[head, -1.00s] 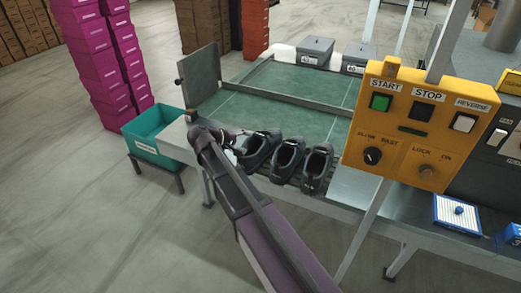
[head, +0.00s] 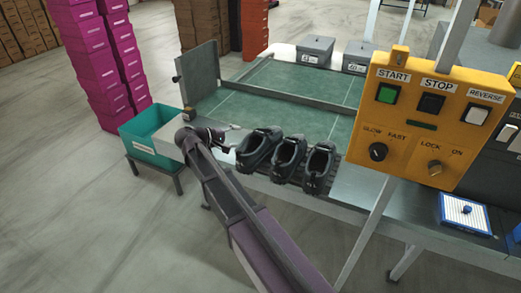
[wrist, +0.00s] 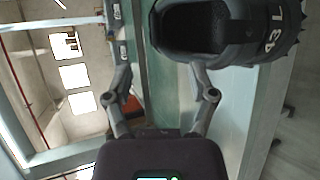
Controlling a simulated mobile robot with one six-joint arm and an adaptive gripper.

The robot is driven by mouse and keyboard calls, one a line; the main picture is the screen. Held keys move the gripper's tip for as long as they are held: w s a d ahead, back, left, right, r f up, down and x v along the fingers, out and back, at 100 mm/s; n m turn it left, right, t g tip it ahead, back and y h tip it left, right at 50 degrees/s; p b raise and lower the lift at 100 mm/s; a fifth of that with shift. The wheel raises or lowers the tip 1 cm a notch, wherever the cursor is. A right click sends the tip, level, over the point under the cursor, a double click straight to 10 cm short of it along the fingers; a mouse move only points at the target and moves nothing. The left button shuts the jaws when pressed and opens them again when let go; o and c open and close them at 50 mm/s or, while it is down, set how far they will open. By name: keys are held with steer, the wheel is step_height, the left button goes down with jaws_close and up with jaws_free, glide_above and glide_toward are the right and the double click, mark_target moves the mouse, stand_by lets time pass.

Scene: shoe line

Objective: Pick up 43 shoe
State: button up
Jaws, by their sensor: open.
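A dark shoe marked "43 L" (wrist: 235,30) fills the top right of the wrist view, its opening and heel lettering showing. My gripper (wrist: 160,72) is open and empty there; its right fingertip is close to the shoe's lower edge, and I cannot tell if they touch. In the head view, three dark shoes stand in a row at the near edge of the line: left (head: 259,148), middle (head: 288,158) and right (head: 318,166). My gripper (head: 228,132) is just left of the left shoe, partly hidden by my arm. Size marks are unreadable in that view.
A green conveyor surface (head: 300,105) lies behind the shoes, with an upright metal plate (head: 197,72) at its left. A teal bin (head: 150,135) stands left of the line. A yellow control panel (head: 425,120) stands at the right. Grey lidded boxes (head: 315,50) sit at the back.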

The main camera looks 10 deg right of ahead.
mark_target(261, 136)
steer(key=b+x, duration=0.3)
steer(key=x, duration=0.4)
steer(key=shift+d+f, duration=0.2)
steer(key=shift+w+d+f, duration=0.1)
steer(key=shift+w+d, duration=0.15)
steer(key=shift+d, duration=0.25)
steer(key=shift+d, duration=0.1)
steer(key=shift+b+x, duration=0.95)
steer(key=shift+x, duration=1.55)
jaws_close()
